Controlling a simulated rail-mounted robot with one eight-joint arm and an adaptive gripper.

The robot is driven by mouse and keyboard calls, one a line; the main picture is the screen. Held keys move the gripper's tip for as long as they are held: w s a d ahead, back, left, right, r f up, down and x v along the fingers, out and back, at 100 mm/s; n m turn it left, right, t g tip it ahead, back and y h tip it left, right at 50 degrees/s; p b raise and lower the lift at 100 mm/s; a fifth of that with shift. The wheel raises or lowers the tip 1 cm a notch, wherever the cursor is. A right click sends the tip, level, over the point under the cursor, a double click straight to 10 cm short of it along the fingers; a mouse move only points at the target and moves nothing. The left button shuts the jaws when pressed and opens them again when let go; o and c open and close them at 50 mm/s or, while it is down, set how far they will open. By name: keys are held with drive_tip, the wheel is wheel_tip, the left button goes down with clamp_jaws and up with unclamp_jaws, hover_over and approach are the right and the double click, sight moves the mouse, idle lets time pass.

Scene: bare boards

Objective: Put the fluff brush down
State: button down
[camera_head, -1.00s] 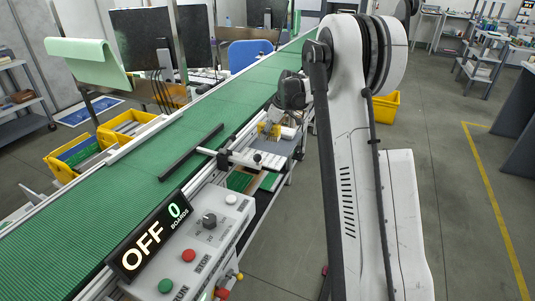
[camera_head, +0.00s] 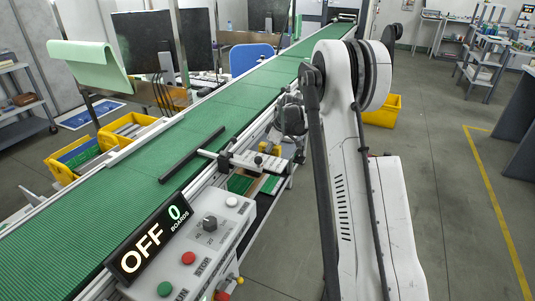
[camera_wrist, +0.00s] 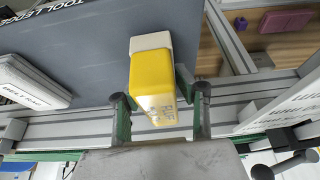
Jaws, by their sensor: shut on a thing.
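The fluff brush (camera_wrist: 153,80) is a yellow block with a pale end and partly readable lettering. In the wrist view it lies between the two fingers of my gripper (camera_wrist: 161,100), which is shut on it. I cannot tell whether the brush touches the mat. In the head view my gripper (camera_head: 279,152) is beside the conveyor, above the small side shelf, and a bit of yellow shows there; the arm hides part of it.
A purple block (camera_wrist: 286,20) lies on wood at the right, past a metal rail (camera_wrist: 236,90). The green conveyor (camera_head: 120,170) and the control box (camera_head: 205,245) stand close by.

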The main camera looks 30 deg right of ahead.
drive_tip(key=shift+s+f+b, duration=0.1)
drive_tip(key=shift+f+b, duration=0.3)
drive_tip(key=shift+f, duration=0.05)
drive_tip(key=c, duration=1.3)
unclamp_jaws()
drive_tip(key=shift+f, duration=0.15)
